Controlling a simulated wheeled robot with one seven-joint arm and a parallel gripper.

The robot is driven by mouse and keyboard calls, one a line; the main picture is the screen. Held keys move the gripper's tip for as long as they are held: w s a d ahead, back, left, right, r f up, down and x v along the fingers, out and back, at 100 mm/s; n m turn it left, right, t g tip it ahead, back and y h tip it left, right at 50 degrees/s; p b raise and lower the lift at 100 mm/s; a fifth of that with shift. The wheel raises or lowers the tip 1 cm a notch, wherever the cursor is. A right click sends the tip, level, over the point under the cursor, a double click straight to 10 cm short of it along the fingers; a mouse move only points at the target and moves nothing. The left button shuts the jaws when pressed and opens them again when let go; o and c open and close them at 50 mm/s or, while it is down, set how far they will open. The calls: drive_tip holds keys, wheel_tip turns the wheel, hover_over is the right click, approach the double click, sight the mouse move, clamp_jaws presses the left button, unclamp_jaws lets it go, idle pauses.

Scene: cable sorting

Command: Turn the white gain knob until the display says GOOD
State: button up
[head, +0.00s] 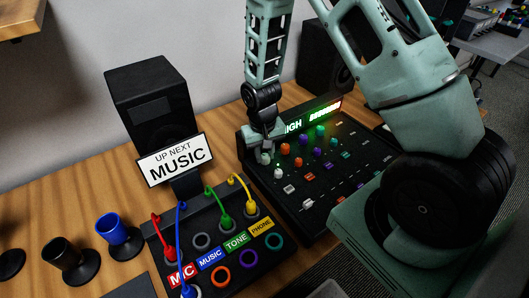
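The mixer (345,196) is a black console at the centre right, with rows of coloured knobs. Its lit display (294,126) shows "IGH"; my gripper covers the part to the left of these letters. My gripper (267,146) points down at the left end, right at or just above the first knob. Its fingertips are small and dark here, so I cannot tell whether they grip it.
A cable box (215,262) with coloured plugs and labels stands left of the mixer. Behind it are an "UP NEXT MUSIC" sign (176,160) and a black speaker (150,95). Blue (118,232) and black (70,258) cup-like holders stand at the left.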

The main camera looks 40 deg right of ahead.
sight(263, 157)
drive_tip(key=n, duration=0.5)
drive_tip(key=o, duration=1)
wheel_tip(263, 157, up, 17)
drive_tip(key=shift+a+r, duration=0.2)
drive_tip(key=shift+a, duration=0.2)
drive_tip(key=shift+s, duration=0.1)
